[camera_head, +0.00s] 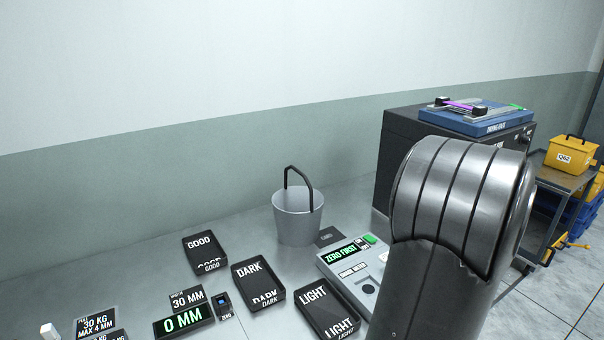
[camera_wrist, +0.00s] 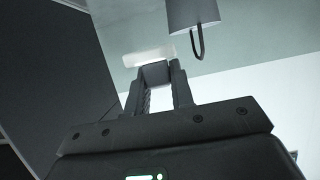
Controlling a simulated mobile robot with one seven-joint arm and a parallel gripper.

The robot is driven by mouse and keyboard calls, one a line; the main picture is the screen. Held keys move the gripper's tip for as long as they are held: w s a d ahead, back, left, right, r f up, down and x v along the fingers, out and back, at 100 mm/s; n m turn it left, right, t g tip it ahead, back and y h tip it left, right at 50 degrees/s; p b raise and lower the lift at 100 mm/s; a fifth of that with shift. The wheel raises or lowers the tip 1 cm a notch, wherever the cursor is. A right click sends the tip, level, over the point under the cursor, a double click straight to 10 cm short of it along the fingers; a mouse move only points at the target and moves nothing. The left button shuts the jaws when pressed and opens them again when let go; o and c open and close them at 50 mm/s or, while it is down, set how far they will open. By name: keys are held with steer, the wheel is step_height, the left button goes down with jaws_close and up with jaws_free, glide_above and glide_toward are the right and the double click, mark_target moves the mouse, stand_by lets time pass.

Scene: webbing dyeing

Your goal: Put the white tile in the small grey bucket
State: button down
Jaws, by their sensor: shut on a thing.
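The small grey bucket (camera_head: 297,218) stands upright on the metal bench near the wall, with its dark handle raised. Its side and handle also show at the top of the wrist view (camera_wrist: 190,14). My gripper (camera_wrist: 156,74) is shut on the white tile (camera_wrist: 148,57), a pale bar across the fingertips. In the wrist view the tile is to the lower left of the bucket, with a gap between them in the picture. In the head view my arm hides the gripper and tile. I cannot see inside the bucket.
Black trays marked GOOD (camera_head: 205,254), DARK (camera_head: 258,283) and LIGHT (camera_head: 326,311) lie in front of the bucket. A shade meter (camera_head: 352,268) sits right of them. A dark cabinet (camera_head: 402,150) bearing a blue tray (camera_head: 470,124) stands to the right. A small white block (camera_head: 48,331) is at lower left.

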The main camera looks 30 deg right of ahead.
steer(key=w+a+r, duration=0.2)
steer(key=w+r, duration=0.7)
steer(key=w, duration=0.4)
steer(key=w+a+r, duration=0.2)
steer(key=w+r, duration=0.7)
steer(key=w, duration=0.5)
steer(key=w+a+f, duration=0.2)
steer(key=w, duration=0.1)
steer(key=w+a+f, duration=0.2)
steer(key=w, duration=0.1)
steer(key=w+a+f, duration=0.2)
steer(key=w+a, duration=0.1)
steer(key=shift+w+f, duration=0.1)
steer(key=shift+f, duration=2.2)
steer(key=shift+f, duration=0.1)
steer(key=c, duration=1.3)
jaws_free()
steer(key=shift+o, duration=0.2)
